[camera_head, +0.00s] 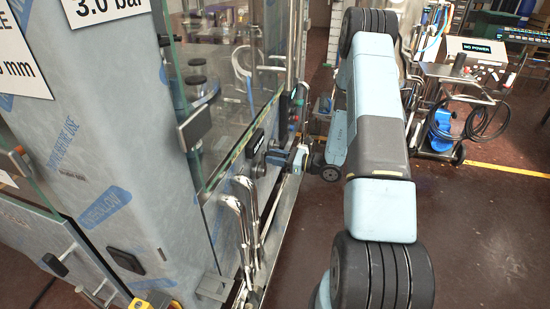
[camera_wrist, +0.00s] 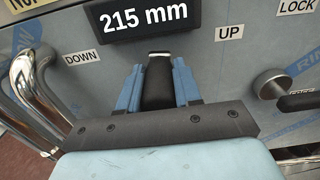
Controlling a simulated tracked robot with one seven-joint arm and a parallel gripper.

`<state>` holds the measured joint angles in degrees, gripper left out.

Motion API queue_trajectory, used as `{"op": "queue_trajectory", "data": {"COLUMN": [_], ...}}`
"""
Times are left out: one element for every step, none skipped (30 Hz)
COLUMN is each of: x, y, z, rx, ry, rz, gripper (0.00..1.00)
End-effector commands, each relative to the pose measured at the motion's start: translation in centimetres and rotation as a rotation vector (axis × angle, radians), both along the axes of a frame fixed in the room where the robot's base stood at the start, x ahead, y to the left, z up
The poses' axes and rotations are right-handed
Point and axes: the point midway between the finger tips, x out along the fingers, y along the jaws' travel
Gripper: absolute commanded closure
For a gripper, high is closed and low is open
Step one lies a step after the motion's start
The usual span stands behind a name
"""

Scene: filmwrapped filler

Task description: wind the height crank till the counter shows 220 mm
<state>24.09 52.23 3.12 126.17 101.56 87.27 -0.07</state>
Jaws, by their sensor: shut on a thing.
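The counter (camera_wrist: 150,18) reads 215 mm in the wrist view, on the film-wrapped machine front. The black crank handle (camera_wrist: 157,86) stands below it, between the two blue fingers of my gripper (camera_wrist: 158,75). My gripper is shut on this handle, with a finger on either side. A DOWN label (camera_wrist: 82,57) lies left of the handle and an UP label (camera_wrist: 229,32) right of it. In the head view my gripper (camera_head: 298,158) is at the machine's front panel, and the crank is small and partly hidden there.
A LOCK label (camera_wrist: 296,6) sits above a round metal knob (camera_wrist: 271,83) right of the handle. Bent metal tubes (camera_wrist: 30,85) stand close on the left. In the head view a cart (camera_head: 450,110) with a green-lit display stands at the back right. Open floor lies right of my arm.

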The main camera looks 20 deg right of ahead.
Motion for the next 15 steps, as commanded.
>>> {"op": "queue_trajectory", "data": {"x": [0.04, 0.04, 0.04, 0.04, 0.04, 0.04, 0.05, 0.05, 0.05, 0.05, 0.05, 0.05, 0.06, 0.06, 0.06], "y": [-0.04, -0.04, -0.05, -0.05, -0.05, -0.05, -0.06, -0.06, -0.06, -0.07, -0.07, -0.07, -0.07, -0.07, -0.07], "z": [0.01, 0.01, 0.01, 0.01, 0.01, 0.01, 0.01, 0.01, 0.01, 0.01, 0.01, 0.01, 0.02, 0.02, 0.02], "rx": [-0.001, -0.001, -0.001, -0.001, -0.001, -0.001, -0.001, -0.001, -0.001, -0.001, -0.001, -0.001, -0.001, -0.001, -0.001], "ry": [-0.001, -0.001, -0.001, -0.001, -0.001, -0.001, -0.001, -0.001, -0.001, -0.001, -0.001, -0.001, -0.001, -0.001, -0.001], "rz": [-0.001, -0.001, -0.001, -0.001, -0.001, -0.001, -0.001, -0.001, -0.001, -0.001, -0.002, -0.002, -0.002, -0.002, -0.002], "gripper": [0.81, 0.84, 0.88, 0.91, 0.94, 0.97, 1.00, 1.00, 1.00, 1.00, 1.00, 1.00, 1.00, 1.00, 1.00]}}
